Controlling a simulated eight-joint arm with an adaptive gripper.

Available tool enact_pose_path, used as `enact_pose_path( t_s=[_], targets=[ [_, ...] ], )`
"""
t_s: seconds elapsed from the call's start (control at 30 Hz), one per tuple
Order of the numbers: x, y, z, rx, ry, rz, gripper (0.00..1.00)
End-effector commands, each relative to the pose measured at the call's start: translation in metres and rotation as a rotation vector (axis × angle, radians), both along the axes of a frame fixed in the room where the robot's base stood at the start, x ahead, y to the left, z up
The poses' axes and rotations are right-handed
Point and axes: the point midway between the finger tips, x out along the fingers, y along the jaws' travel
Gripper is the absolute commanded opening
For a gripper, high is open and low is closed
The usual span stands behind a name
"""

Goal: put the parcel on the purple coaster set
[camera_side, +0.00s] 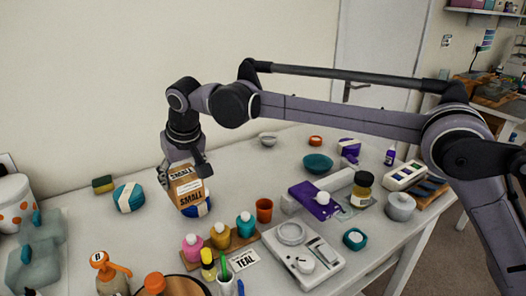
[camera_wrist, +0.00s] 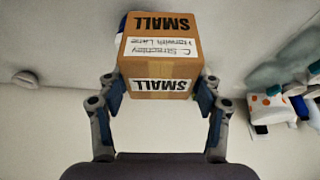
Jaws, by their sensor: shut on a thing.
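The parcel is a brown cardboard box (camera_side: 184,190) with "SMALL" labels; it also shows in the wrist view (camera_wrist: 158,52), with a handwritten address label. My gripper (camera_side: 184,164) is shut on it, and in the wrist view its fingers (camera_wrist: 160,92) press on both sides. The parcel is tilted and hangs at the left-middle of the table. Another purple item (camera_side: 349,147) lies farther back. I cannot tell which is the coaster set.
A blue and white round item (camera_side: 198,210) is partly hidden behind the parcel. Paint jars (camera_side: 220,234), an orange cup (camera_side: 264,210) and a white scale (camera_side: 302,258) stand in front. A teal bowl (camera_side: 318,163) is behind. A dark-lidded jar (camera_side: 361,190) stands beside the flat purple item.

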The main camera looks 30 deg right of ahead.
Motion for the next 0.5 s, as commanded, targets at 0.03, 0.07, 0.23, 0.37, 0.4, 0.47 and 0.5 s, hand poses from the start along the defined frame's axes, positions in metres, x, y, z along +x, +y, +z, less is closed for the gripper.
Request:
enact_pose_path(
  t_s=[0.03, 0.07, 0.23, 0.37, 0.4, 0.47, 0.5],
  targets=[
    [0.0, -0.005, 0.003, 0.001, 0.0, -0.002, 0.24],
    [0.001, -0.007, 0.004, 0.001, 0.0, -0.003, 0.24],
    [0.014, -0.038, 0.009, 0.0, 0.0, -0.037, 0.24],
    [0.033, -0.084, 0.012, 0.0, 0.0, -0.099, 0.24],
    [0.039, -0.102, 0.013, 0.0, 0.001, -0.121, 0.24],
    [0.048, -0.129, 0.015, -0.001, 0.001, -0.155, 0.24],
    [0.053, -0.147, 0.016, 0.0, 0.001, -0.178, 0.24]
  ],
)
